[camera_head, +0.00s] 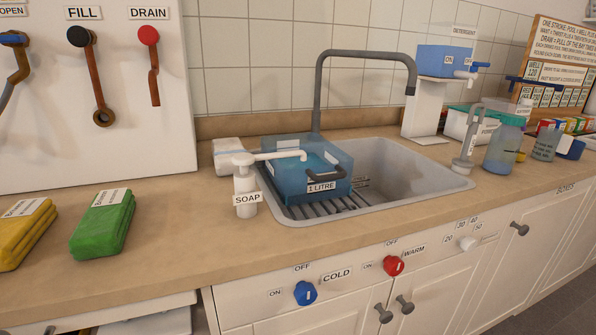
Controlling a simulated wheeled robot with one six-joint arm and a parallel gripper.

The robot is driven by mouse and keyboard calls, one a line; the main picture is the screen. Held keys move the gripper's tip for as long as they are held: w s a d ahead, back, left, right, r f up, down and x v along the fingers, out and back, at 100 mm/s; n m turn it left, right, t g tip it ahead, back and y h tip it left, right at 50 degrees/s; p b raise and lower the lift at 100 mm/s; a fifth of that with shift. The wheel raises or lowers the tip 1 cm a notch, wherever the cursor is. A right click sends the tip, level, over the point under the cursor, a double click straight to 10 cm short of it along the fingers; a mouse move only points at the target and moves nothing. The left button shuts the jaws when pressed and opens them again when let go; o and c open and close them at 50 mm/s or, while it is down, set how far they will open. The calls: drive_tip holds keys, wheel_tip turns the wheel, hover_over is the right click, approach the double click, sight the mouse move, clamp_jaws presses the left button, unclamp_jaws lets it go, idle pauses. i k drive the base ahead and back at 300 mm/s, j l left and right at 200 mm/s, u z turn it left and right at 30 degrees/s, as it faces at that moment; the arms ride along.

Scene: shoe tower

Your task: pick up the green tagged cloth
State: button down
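A folded green cloth (103,228) with a white tag on top lies on the wooden counter at the left. The tag's writing is too small to read. A folded yellow cloth (25,235), also tagged, lies just to its left with a small gap between them. My gripper is not visible in this view.
A white soap pump (245,192) stands right of the green cloth, before the sink (420,185) holding a blue one-litre container (306,172). A lever panel (85,100) rises behind the cloths. The counter (175,245) between cloth and soap is clear.

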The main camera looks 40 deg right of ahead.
sight(102, 232)
drive_tip(key=i+l, duration=0.15)
drive_tip(key=l, duration=0.15)
drive_tip(key=i+l, duration=0.2)
drive_tip(key=l, duration=0.15)
drive_tip(key=i+l+u, duration=0.1)
drive_tip(key=l, duration=0.2)
drive_tip(key=i+l, duration=0.35)
drive_tip(key=l, duration=0.3)
